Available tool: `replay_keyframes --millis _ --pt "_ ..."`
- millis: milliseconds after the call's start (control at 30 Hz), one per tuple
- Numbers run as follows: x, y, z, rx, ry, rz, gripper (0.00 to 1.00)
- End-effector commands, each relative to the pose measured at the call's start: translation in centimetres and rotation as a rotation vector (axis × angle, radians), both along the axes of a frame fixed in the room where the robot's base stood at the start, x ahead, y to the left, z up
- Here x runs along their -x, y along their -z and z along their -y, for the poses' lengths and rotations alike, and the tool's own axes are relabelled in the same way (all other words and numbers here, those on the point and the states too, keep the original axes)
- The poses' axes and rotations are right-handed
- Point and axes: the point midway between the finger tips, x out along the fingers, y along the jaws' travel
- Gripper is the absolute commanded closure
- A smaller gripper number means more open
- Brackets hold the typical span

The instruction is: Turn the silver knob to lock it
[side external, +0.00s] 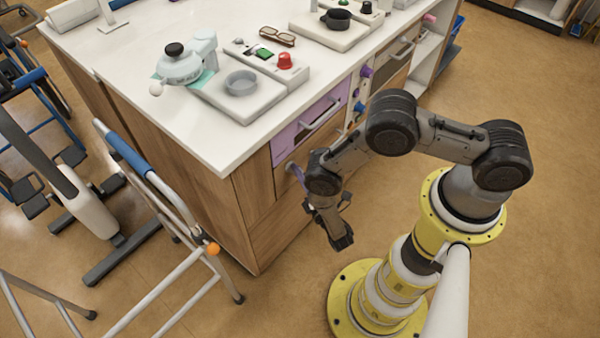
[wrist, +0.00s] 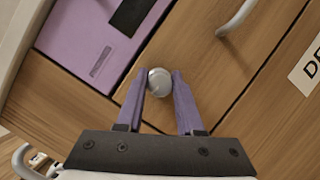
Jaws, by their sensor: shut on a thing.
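The silver knob (wrist: 159,80) is a small round knob on the wooden front of the cabinet. In the wrist view it sits between the two purple fingers of my gripper (wrist: 159,84), which touch it on both sides. My gripper is shut on the knob. In the side external view my gripper (side external: 294,172) is at the cabinet front below the purple drawer, and the knob is hidden there. Whether the knob has turned cannot be told.
A purple drawer front (side external: 312,122) with a bar handle is just above the knob. The white counter (side external: 130,95) carries devices and a red knob (side external: 285,60). A walker (side external: 165,190) stands on the left.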

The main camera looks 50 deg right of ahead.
Motion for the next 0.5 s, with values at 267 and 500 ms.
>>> replay_keyframes --millis 267,500 --pt "0.02 0.01 0.02 0.172 -0.001 0.001 1.0" --pt "0.02 0.01 -0.04 0.249 -0.003 -0.001 1.0"
